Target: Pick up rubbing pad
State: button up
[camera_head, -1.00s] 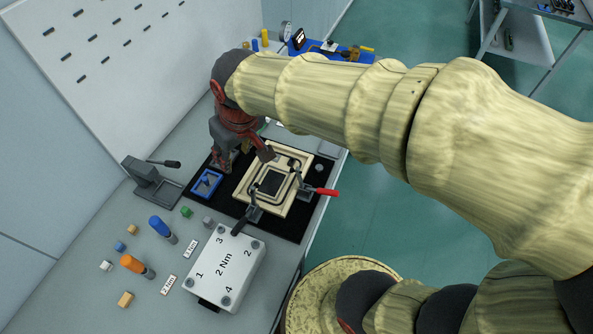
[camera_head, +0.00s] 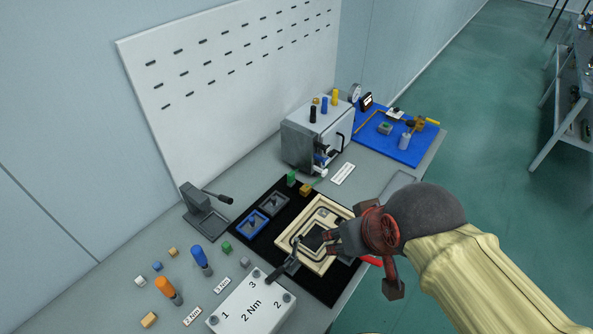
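I cannot tell for certain which item is the rubbing pad. A small blue tray (camera_head: 257,222) and a grey tray (camera_head: 272,204), each with a small piece in it, lie side by side on the black mat (camera_head: 243,238). A cream frame (camera_head: 322,206) with a dark inner area lies to their right. My gripper (camera_head: 329,243) is low over the right part of this frame, its fingers pointing left. A dark piece (camera_head: 312,239) shows just beyond the fingertips. Whether the fingers touch or hold anything is unclear.
A white box (camera_head: 262,310) marked "2 Nm" and a dark clamp (camera_head: 285,264) stand in front of the frame. A grey cabinet (camera_head: 305,143) and blue mat (camera_head: 398,146) are behind.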

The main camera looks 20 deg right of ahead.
aim_at(227, 247)
jog(key=u, duration=0.85)
